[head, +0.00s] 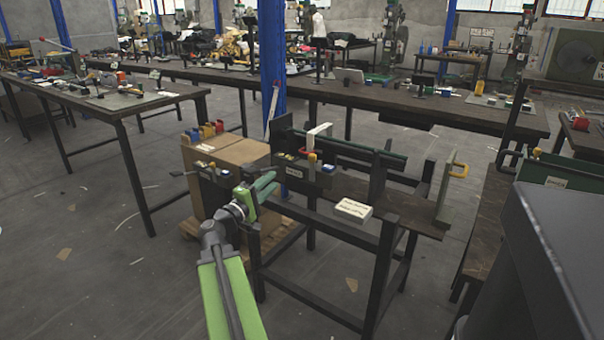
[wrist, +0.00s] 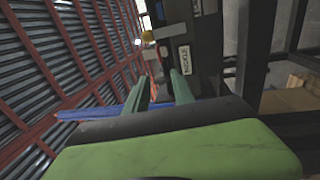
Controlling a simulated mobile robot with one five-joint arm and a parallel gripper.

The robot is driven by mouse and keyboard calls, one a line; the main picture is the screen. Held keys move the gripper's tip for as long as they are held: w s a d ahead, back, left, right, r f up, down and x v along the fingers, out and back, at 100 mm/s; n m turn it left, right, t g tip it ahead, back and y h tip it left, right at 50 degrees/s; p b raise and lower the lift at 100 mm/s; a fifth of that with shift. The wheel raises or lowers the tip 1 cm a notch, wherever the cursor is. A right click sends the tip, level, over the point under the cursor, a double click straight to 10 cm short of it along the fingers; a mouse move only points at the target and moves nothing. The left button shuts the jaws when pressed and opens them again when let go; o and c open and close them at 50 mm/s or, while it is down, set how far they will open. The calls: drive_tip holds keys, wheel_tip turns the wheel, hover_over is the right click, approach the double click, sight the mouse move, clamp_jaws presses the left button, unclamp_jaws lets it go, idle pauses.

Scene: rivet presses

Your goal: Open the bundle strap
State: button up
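A pale strap-like band (head: 319,133) arches over a long green bar on the dark bench. I cannot tell for sure whether it is the bundle strap, or whether it is fastened. In front of it is a dark box (head: 318,180) with a small white label and red, yellow and blue parts on top. My gripper (head: 272,184) is just left of this box, its two green fingers apart with nothing seen between them. The wrist view shows the fingers (wrist: 160,88) apart, pointing at a dark panel with a white label (wrist: 184,54), too blurred to read surely.
A white lettered block (head: 352,209) lies on the bench's front edge. Brown cartons (head: 230,148) stand behind my gripper. The floor at front left is mostly clear.

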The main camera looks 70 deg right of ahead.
sight(301, 164)
drive_tip(key=p+x, duration=0.3)
drive_tip(key=x, duration=1.4)
drive_tip(key=shift+d+r, duration=0.1)
drive_tip(key=shift+d, duration=0.15)
drive_tip(key=shift+c, duration=0.3)
clamp_jaws()
idle(0.4)
